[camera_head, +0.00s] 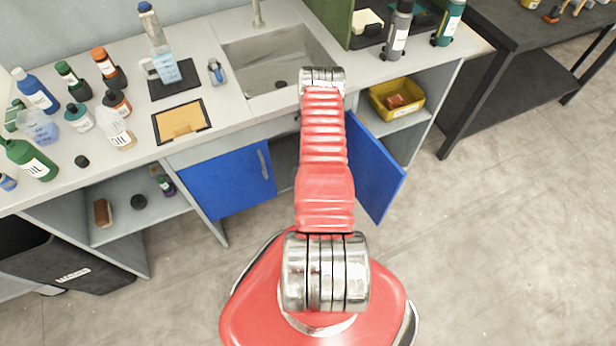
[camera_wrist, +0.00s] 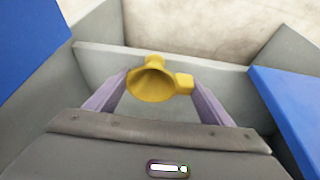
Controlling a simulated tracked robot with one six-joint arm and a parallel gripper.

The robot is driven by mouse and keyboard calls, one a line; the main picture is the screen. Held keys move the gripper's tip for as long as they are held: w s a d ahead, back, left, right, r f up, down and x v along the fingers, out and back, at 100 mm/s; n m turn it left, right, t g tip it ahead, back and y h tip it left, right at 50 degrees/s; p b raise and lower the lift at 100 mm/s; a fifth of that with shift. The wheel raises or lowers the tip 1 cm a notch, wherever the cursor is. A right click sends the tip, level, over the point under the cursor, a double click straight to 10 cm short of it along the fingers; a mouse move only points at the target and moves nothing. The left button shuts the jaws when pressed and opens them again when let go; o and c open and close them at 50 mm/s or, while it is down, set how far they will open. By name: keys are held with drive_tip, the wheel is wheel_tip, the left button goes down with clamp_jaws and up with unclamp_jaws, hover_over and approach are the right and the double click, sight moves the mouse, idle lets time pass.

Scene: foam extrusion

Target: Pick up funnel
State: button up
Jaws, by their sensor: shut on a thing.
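The yellow funnel (camera_wrist: 151,80) shows in the wrist view between the two purple fingers of my gripper (camera_wrist: 160,84). Its wide round mouth faces the camera, and a small square tab sticks out to its right. My gripper is shut on the funnel. A pale grey cabinet surface lies behind the funnel; I cannot tell whether the funnel touches it. In the head view my red arm reaches to the sink cabinet, and my gripper and the funnel are hidden there.
The blue cabinet door (camera_head: 374,170) stands open right of my arm, and another blue door (camera_head: 228,179) is at the left. A sink (camera_head: 270,62) is above. Several bottles stand on the counter (camera_head: 215,112). A yellow bin (camera_head: 396,101) sits on the right shelf.

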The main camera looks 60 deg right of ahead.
drive_tip(key=c, duration=0.3)
drive_tip(key=shift+a+r, duration=0.1)
drive_tip(key=shift+a+r, duration=0.3)
drive_tip(key=shift+r, duration=0.05)
wheel_tip(320, 180, up, 6)
drive_tip(key=shift+r, duration=0.2)
drive_tip(key=s+a, duration=0.1)
drive_tip(key=a, duration=1.8)
